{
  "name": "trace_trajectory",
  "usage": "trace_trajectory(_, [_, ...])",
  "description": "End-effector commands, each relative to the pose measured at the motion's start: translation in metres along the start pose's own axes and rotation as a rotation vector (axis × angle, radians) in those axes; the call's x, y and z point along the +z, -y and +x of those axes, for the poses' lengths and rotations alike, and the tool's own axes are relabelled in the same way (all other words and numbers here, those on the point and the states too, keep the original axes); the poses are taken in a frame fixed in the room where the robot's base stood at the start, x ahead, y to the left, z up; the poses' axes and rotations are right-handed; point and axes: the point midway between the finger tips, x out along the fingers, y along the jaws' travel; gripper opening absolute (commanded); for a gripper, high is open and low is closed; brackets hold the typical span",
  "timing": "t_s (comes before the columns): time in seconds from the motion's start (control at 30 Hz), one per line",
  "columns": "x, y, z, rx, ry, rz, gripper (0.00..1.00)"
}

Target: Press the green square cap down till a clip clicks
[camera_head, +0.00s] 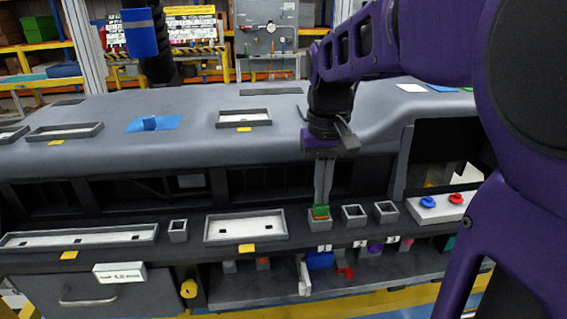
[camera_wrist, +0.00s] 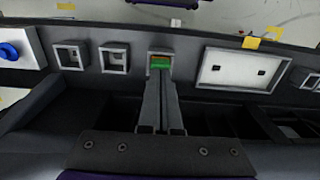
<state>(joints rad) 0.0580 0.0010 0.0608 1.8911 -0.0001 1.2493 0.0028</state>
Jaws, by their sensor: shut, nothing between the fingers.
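The green square cap (camera_head: 320,211) sits in the top of a small grey square socket (camera_head: 320,224) on the dashboard's front ledge. My gripper (camera_head: 322,202) is shut and empty, pointing down, with its fingertips at the cap. In the wrist view the cap (camera_wrist: 160,62) shows just beyond the fingertips (camera_wrist: 162,78), with an orange strip along its far edge. The fingers look in contact with the cap or very close to it; I cannot tell which. The clip inside the socket is hidden.
Two empty square sockets (camera_head: 354,215) (camera_head: 386,211) stand just right of the cap. A shallow white-bottomed tray (camera_head: 245,240) lies to its left. A control box with blue and red knobs (camera_head: 440,207) is further right. A lower shelf with small parts (camera_head: 280,287) runs below the ledge.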

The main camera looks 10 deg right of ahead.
Motion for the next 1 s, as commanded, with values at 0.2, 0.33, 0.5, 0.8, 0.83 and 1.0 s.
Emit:
trace_trajectory(0.2, [0.0002, 0.0, 0.0041, 0.0, 0.001, 0.0, 0.0])
trace_trajectory(0.33, [0.0005, 0.0, 0.0065, 0.0, 0.003, 0.0, 0.0])
trace_trajectory(0.5, [0.0006, 0.0, 0.0094, 0.0, 0.004, 0.0, 0.0])
trace_trajectory(0.8, [0.0008, 0.0, 0.0095, 0.0, 0.005, 0.0, 0.0])
trace_trajectory(0.83, [0.0008, 0.0, 0.0095, 0.0, 0.005, 0.0, 0.0])
trace_trajectory(1.0, [0.0008, 0.0, 0.0074, 0.0, 0.005, 0.0, 0.0])
